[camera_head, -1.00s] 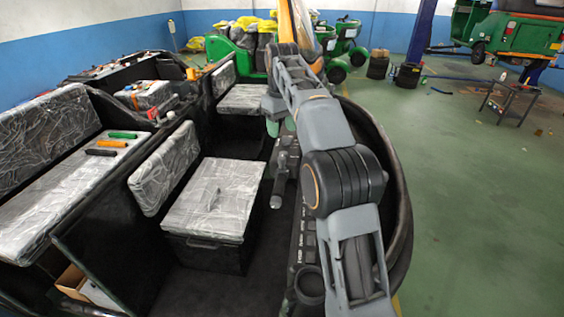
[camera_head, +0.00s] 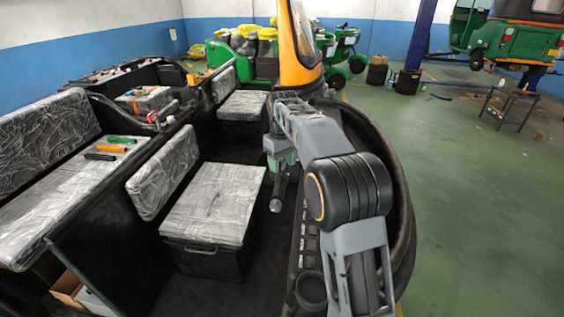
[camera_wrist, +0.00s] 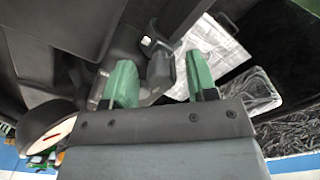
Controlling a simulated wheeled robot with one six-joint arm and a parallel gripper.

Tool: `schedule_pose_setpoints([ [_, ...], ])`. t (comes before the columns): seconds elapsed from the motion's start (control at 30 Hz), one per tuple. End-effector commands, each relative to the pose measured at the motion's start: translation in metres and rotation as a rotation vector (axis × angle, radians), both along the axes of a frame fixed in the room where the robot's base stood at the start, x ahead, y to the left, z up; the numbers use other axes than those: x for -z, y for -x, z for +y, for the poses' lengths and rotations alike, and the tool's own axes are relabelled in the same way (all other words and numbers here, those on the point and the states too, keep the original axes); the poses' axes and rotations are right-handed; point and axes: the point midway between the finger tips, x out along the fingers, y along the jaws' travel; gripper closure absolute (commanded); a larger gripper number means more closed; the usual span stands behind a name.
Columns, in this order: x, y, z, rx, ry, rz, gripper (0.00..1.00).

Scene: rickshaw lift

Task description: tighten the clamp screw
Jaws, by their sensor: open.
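My gripper (camera_wrist: 162,80) is open in the wrist view, with its two green fingers apart. A grey clamp-like part (camera_wrist: 160,68) shows between and beyond the fingertips; I cannot tell if either finger touches it. A small bright fitting (camera_wrist: 147,41) sits just above it. I cannot make out for sure which part is the clamp screw. In the head view my gripper (camera_head: 278,150) is partly hidden by my arm, close to a dark handlebar grip (camera_head: 279,188).
A wrapped seat box (camera_head: 213,205) stands left of the handlebar. Several screwdrivers (camera_head: 108,148) lie on the wrapped bench at the left. A curved black body rim (camera_head: 400,200) runs along the right. A round gauge (camera_wrist: 45,137) shows in the wrist view. Green floor (camera_head: 480,210) is open at right.

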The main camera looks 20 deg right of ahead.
Motion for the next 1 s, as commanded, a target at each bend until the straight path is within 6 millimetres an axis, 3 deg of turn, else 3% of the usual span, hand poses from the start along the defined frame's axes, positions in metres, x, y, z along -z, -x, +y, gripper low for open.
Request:
schedule_pose_setpoints([
  [0.1,-0.0001,0.0000,0.0000,0.000,0.000,0.000,0.48],
  [0.6,-0.0002,0.0001,-0.0001,0.000,0.000,0.000,0.96],
  [1.0,-0.0020,0.0001,-0.0001,0.093,0.001,0.002,0.97],
])
